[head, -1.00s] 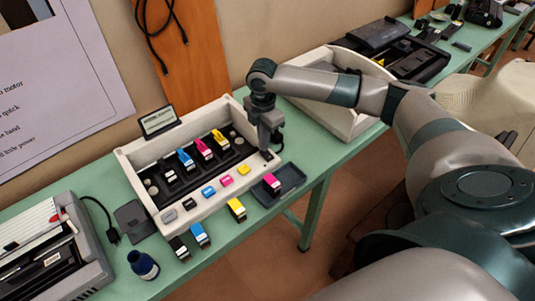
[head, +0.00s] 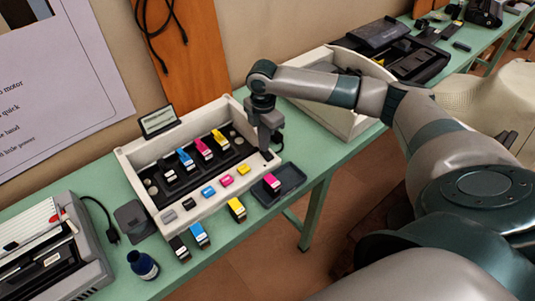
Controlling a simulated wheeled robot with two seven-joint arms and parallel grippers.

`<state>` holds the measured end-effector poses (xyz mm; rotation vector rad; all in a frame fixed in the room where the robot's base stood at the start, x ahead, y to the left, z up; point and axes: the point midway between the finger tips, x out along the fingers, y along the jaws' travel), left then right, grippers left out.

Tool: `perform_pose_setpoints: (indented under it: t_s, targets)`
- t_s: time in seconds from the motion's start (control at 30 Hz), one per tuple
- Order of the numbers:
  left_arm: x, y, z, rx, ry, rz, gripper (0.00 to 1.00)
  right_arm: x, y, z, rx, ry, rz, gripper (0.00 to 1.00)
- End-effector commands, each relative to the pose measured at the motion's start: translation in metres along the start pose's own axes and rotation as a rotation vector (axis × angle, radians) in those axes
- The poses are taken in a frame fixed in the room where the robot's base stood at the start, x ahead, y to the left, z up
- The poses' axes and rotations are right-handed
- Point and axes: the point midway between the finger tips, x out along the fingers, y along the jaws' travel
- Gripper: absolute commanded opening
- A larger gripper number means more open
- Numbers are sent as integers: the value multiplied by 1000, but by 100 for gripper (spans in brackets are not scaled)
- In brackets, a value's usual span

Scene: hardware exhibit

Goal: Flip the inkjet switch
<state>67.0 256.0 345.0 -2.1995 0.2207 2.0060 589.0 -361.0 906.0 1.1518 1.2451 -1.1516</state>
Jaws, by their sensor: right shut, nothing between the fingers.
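The inkjet exhibit (head: 150,151) is a cream open case on the green table, with coloured cartridges in a dark carriage inside. A row of coloured buttons runs along its front panel. A small dark switch (head: 267,155) sits at the panel's right end. My right gripper (head: 265,148) points down, shut and empty, with its tips right at or just above this switch. The fingertips partly cover the switch, so I cannot tell contact or which way it is set. My left gripper is not in view.
A dark tray (head: 291,178) with a magenta cartridge (head: 272,182) lies in front of the case. Yellow, cyan and black cartridges stand along the front. A dark blue bottle (head: 143,265) and a grey printer (head: 85,262) are at left. Another cream case (head: 345,122) stands behind my right arm.

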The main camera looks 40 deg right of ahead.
Motion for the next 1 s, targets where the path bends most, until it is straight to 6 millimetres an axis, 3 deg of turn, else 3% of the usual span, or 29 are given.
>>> perform_pose_setpoints:
  t_s: [1.0]
  targets:
    - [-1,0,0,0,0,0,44,8,0,0,0,0,-1,0]
